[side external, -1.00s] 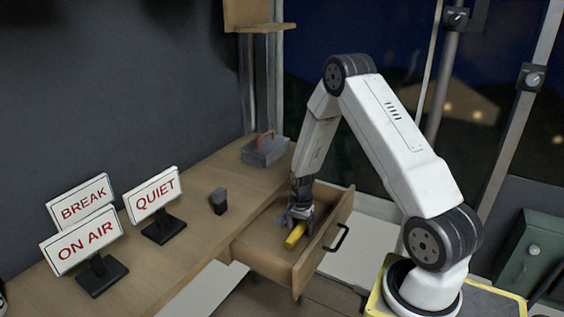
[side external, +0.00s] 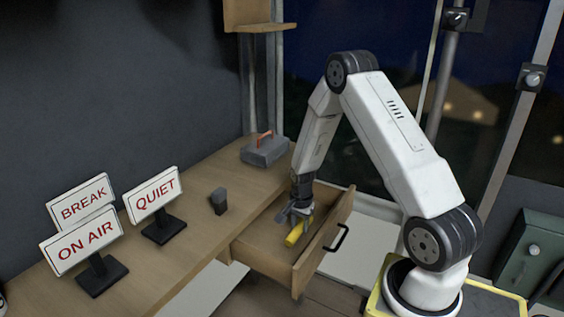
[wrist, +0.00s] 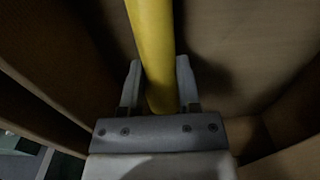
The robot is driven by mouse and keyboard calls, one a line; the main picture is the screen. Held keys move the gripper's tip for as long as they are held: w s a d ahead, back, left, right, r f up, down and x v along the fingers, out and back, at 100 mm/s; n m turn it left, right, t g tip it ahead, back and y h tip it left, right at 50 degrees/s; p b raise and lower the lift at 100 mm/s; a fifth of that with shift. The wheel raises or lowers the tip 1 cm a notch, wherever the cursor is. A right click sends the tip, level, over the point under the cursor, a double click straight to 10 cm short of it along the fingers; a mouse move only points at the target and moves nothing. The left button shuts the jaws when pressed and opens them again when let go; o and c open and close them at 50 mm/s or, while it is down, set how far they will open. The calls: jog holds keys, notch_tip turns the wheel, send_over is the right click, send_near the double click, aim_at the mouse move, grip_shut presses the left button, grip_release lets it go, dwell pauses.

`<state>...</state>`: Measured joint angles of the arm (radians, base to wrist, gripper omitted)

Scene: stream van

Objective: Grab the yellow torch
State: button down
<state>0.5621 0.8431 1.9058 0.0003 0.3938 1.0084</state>
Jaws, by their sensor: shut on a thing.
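The yellow torch (side external: 296,233) is in the open wooden drawer (side external: 262,258) under the counter. My gripper (side external: 297,216) reaches down into the drawer and is shut on the torch. In the wrist view the torch (wrist: 153,45) runs up from between the two grey fingers (wrist: 158,88), one on each side of it. I cannot tell whether the torch touches the drawer floor.
The drawer's front panel with a black handle (side external: 337,239) stands close to my gripper. On the counter are a grey toolbox (side external: 264,151), a small dark block (side external: 218,201), and signs reading QUIET (side external: 152,194), BREAK (side external: 82,201) and ON AIR (side external: 82,248).

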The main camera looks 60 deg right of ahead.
jog(key=shift+r, duration=0.45)
jog(key=s+a+r, duration=0.6)
jog(key=s+r, duration=0.5)
jog(key=s, duration=0.1)
jog(key=shift+s+r, duration=0.15)
jog(key=shift+s, duration=0.15)
dwell(0.3)
